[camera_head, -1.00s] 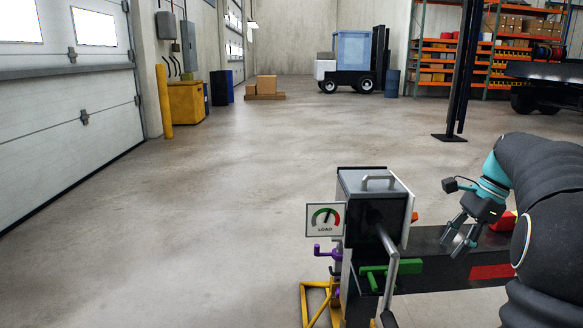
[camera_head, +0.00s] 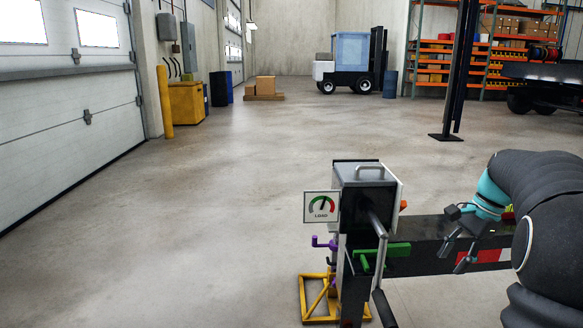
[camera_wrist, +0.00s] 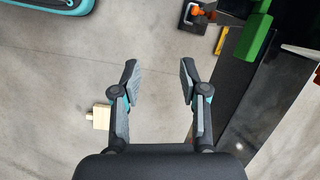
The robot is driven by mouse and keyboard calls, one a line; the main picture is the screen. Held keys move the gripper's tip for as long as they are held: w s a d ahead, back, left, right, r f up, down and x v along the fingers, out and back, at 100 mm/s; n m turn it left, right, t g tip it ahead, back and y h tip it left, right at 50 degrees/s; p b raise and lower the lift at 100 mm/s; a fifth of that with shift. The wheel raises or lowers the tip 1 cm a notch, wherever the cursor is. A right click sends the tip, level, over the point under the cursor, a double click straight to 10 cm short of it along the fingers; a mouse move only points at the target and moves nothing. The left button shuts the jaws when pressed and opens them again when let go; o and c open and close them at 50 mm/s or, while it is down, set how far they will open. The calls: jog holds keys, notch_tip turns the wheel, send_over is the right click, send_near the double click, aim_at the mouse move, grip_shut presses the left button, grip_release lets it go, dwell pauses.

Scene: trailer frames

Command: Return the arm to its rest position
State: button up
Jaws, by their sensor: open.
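My gripper (camera_head: 456,255) is at the right of the head view, in front of the dark beam with red and white marks (camera_head: 424,240). My black and teal arm bends down to it from the right edge. In the wrist view my gripper (camera_wrist: 158,75) has its two fingers spread wide apart, with only bare floor between them. It holds nothing. The dark beam (camera_wrist: 245,95) lies to the right of the fingers in that view, with a green part (camera_wrist: 254,42) at its upper end.
A grey box with a handle (camera_head: 362,186) and a LOAD gauge sign (camera_head: 321,207) stand left of my gripper. A crank lever (camera_head: 382,260), green handle (camera_head: 385,253) and yellow stand (camera_head: 318,297) are below. Open concrete floor lies to the left. A black post (camera_head: 458,80) stands behind.

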jog(key=s+a+f+n+t+h, duration=0.2)
jog(key=s+a+n+t, duration=0.3)
jog(key=s+a+n, duration=0.9)
jog(key=shift+s+a+h, duration=0.7)
jog(key=shift+s+a, duration=2.7)
jog(key=shift+s, duration=1.55)
